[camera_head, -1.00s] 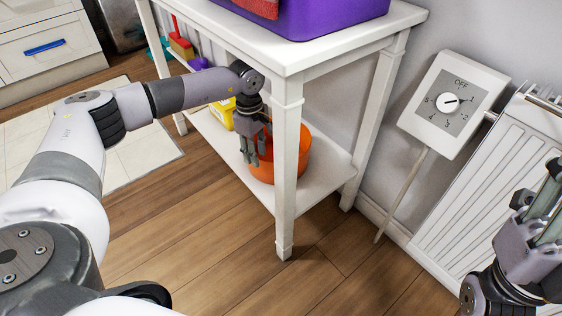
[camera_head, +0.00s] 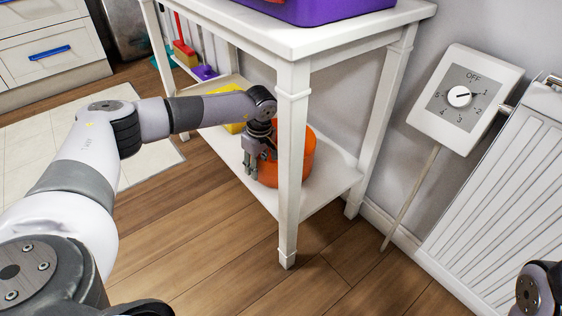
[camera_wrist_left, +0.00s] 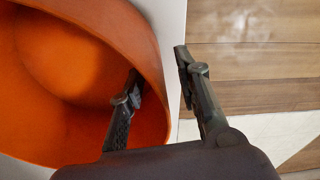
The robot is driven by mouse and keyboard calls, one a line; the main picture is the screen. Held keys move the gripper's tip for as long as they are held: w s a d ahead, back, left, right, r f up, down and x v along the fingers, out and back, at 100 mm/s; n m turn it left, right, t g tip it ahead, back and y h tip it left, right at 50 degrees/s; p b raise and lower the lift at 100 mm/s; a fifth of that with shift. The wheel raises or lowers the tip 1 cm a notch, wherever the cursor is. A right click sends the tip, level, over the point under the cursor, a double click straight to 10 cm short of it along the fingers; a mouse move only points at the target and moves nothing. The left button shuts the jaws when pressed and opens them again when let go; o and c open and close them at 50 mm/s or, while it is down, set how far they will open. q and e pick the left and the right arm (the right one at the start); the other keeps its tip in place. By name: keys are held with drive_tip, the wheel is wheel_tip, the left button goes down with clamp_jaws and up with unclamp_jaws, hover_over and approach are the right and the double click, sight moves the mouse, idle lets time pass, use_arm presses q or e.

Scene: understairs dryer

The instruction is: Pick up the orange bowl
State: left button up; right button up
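The orange bowl (camera_head: 308,156) stands on the lower shelf of the white table, partly hidden behind the table's front leg and my gripper. In the left wrist view its inside and rim (camera_wrist_left: 148,50) fill the left side. My left gripper (camera_head: 252,174) reaches in from the left at the bowl's near side. In the left wrist view its fingers (camera_wrist_left: 158,85) are apart. One finger is inside the bowl and the other is outside, with the bowl's wall between them. The outer finger is clear of the wall. My right arm (camera_head: 537,290) shows only at the lower right edge; its gripper is out of view.
The white table (camera_head: 292,180) has its front leg right beside my left gripper, and its top (camera_head: 270,35) is above, bearing a purple container (camera_head: 330,8). A yellow object (camera_head: 232,120) is on the lower shelf. A radiator (camera_head: 510,180) and dial box (camera_head: 466,98) stand right.

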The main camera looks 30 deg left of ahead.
use_arm(q)
drive_tip(key=shift+f, duration=0.15)
drive_tip(key=shift+c, duration=0.3)
clamp_jaws()
idle(0.4)
